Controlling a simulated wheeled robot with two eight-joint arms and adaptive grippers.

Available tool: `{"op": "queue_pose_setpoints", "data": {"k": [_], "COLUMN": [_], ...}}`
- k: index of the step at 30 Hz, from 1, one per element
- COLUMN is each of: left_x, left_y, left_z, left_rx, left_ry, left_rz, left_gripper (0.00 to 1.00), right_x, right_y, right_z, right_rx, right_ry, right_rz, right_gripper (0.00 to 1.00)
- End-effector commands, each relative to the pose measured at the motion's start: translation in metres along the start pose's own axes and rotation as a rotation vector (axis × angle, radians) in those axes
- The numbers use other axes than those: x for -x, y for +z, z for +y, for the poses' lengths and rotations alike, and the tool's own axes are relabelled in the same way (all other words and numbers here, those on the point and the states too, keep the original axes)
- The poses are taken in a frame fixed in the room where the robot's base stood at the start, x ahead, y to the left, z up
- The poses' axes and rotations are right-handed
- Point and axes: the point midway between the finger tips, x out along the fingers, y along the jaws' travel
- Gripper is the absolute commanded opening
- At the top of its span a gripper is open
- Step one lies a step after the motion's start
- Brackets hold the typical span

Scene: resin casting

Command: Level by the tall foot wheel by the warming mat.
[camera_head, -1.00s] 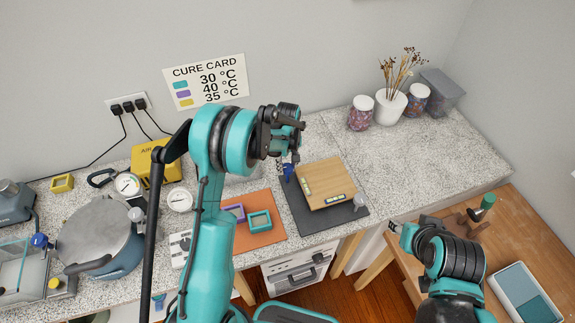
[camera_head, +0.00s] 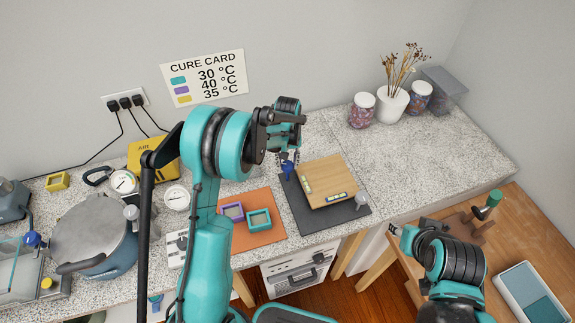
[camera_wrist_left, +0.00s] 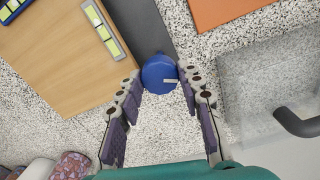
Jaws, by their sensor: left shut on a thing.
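The blue foot wheel (camera_head: 287,168) stands at the back left corner of the wooden board (camera_head: 328,180), on the side of the orange warming mat (camera_head: 262,235). In the left wrist view the blue wheel (camera_wrist_left: 158,74) shows from above with a white mark on its right side. My left gripper (camera_head: 286,157) is shut on this wheel, a fingertip on each side. Two level vials lie on the board, one along its left edge (camera_head: 307,186) and one at the front (camera_head: 336,197); their bubbles are too small to read. My right gripper (camera_head: 397,229) hangs away at the right, its jaws unclear.
The board rests on a dark grey mat (camera_head: 298,212). A purple frame (camera_head: 232,211) and a teal frame (camera_head: 259,219) lie on the warming mat. A pressure pot (camera_head: 95,230) stands at the left.

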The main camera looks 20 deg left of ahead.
Motion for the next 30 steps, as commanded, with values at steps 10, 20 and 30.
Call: {"op": "queue_pose_setpoints", "data": {"k": [10,20,30], "left_x": [-0.002,-0.001,-0.001], "left_y": [0.000,0.000,0.000], "left_z": [0.000,0.000,0.000], "left_rx": [-0.330,-0.639,-0.889], "left_ry": [0.000,0.000,0.000], "left_rz": [0.000,0.001,0.001], "left_gripper": [0.07,0.07,0.07], "right_x": [-0.015,-0.025,-0.031], "right_y": [0.011,0.018,0.022], "right_z": [0.000,0.000,0.000], "right_rx": [0.000,0.000,0.000], "right_ry": [0.000,0.000,0.000], "right_rz": [0.000,0.000,0.000], "right_gripper": [0.40,0.40,0.40]}}
